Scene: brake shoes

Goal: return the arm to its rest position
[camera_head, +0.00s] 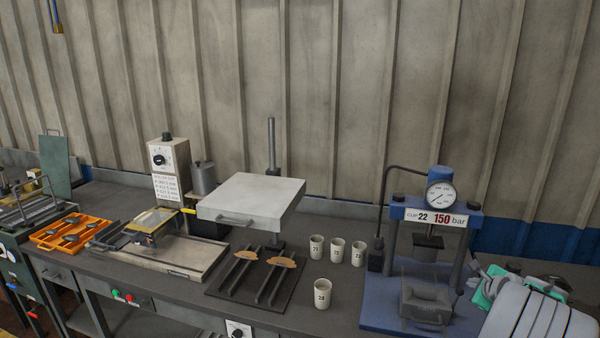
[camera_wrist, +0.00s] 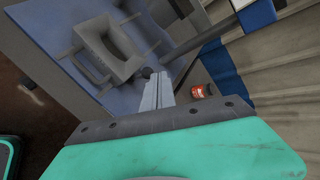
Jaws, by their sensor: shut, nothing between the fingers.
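My arm (camera_head: 540,312) reaches in at the lower right of the head view, with pale grey links and a teal part, beside the blue press. In the wrist view my gripper (camera_wrist: 158,78) has its two pale fingers together with nothing between them. The fingers show over or near the press's blue base (camera_wrist: 65,22), close to a grey block with a hollow and a handle (camera_wrist: 108,48). I cannot tell the exact gap to the press. In the head view the fingers are not clear.
The blue press (camera_head: 437,213) has a dial and a "CUP 22 150 bar" sign; its grey block (camera_head: 425,302) sits below. Several white cups (camera_head: 322,293) stand left of it. A red can (camera_wrist: 201,91) lies near my fingers in the picture.

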